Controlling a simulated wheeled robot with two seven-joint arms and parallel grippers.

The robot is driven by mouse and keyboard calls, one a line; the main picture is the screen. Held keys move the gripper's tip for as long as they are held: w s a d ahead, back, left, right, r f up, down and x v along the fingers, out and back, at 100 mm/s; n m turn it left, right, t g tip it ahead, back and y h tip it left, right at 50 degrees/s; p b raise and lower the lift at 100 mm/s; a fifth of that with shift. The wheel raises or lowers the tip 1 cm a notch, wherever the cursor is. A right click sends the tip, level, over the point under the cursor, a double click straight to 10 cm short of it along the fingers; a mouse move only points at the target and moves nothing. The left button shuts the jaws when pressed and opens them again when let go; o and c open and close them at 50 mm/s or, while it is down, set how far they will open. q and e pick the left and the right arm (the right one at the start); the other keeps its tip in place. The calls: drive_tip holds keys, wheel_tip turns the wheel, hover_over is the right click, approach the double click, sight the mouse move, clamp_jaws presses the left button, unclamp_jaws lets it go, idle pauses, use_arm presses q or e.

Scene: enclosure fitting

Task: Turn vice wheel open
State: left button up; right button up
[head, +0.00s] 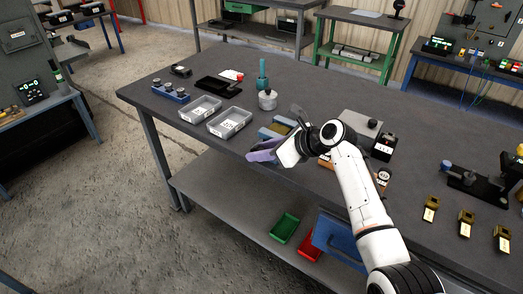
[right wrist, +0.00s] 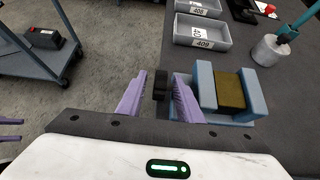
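The vice (head: 270,134) is blue and stands near the table's front edge. In the right wrist view its blue jaws (right wrist: 208,88) have an olive-brown block (right wrist: 229,92) between them. The dark vice wheel (right wrist: 161,84) is on the vice's left side there. My right gripper (head: 262,151) has purple fingers; in its wrist view the fingers (right wrist: 160,97) are apart, one on each side of the wheel, with small gaps showing. The gripper hides the wheel in the head view. Two separated purple finger strips at the wrist view's left edge look like my left gripper (right wrist: 10,130).
Two grey labelled bins (head: 229,122) stand left of the vice, with a silver pot (head: 267,100) behind. A black labelled box (head: 384,146) stands right of my right arm. A green bin (head: 284,228) and a red bin (head: 309,247) are on the lower shelf.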

drive_tip(key=shift+r, duration=0.15)
drive_tip(key=v, duration=1)
